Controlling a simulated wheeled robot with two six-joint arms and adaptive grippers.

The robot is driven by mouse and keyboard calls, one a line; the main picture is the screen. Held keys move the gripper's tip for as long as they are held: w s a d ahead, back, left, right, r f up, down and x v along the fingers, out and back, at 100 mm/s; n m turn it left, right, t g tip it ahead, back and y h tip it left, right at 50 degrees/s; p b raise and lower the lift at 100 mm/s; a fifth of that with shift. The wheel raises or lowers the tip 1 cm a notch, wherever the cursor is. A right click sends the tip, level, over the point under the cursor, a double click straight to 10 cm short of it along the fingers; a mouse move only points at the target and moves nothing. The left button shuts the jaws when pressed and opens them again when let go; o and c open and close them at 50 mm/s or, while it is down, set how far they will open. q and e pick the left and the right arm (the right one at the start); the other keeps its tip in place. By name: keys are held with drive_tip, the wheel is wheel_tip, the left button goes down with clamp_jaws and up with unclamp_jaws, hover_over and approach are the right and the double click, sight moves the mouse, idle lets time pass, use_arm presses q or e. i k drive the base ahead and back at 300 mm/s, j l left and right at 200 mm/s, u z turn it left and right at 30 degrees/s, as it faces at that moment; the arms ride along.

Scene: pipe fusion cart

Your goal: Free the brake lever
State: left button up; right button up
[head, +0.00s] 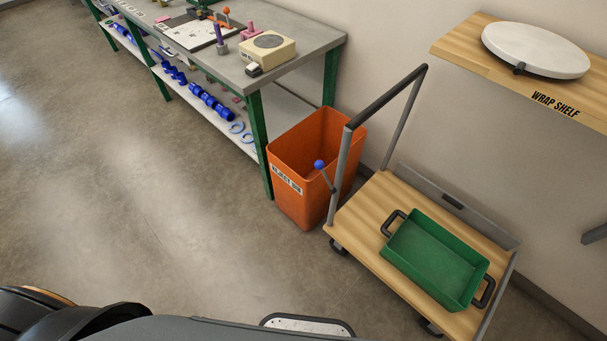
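The brake lever (326,176) is a short grey rod with a blue ball knob (319,164) at its upper end. It is on the near left upright of the cart (350,205), beside the handle post, and tilts up to the left. The knob appears in front of the orange reject bin (303,150); I cannot tell whether they touch. The cart has a wooden deck and a dark push handle (385,97). Neither of my grippers shows in the head view.
A green tray (432,258) with black handles lies on the cart deck. A workbench (275,75) with fixtures and blue pipe fittings stands at upper left. The wrap shelf (480,62) with a white disc (536,50) is at upper right. Open floor (150,190) lies left of the cart.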

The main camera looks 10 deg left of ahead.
sight(320, 164)
drive_tip(key=i+j+z, duration=0.1)
drive_tip(key=j+z, duration=0.15)
drive_tip(key=j, duration=0.95)
drive_tip(key=j+z, duration=0.3)
drive_tip(key=j, duration=0.9)
drive_tip(key=k+j+z, duration=0.1)
drive_tip(key=j+z, duration=0.15)
drive_tip(key=j, duration=1)
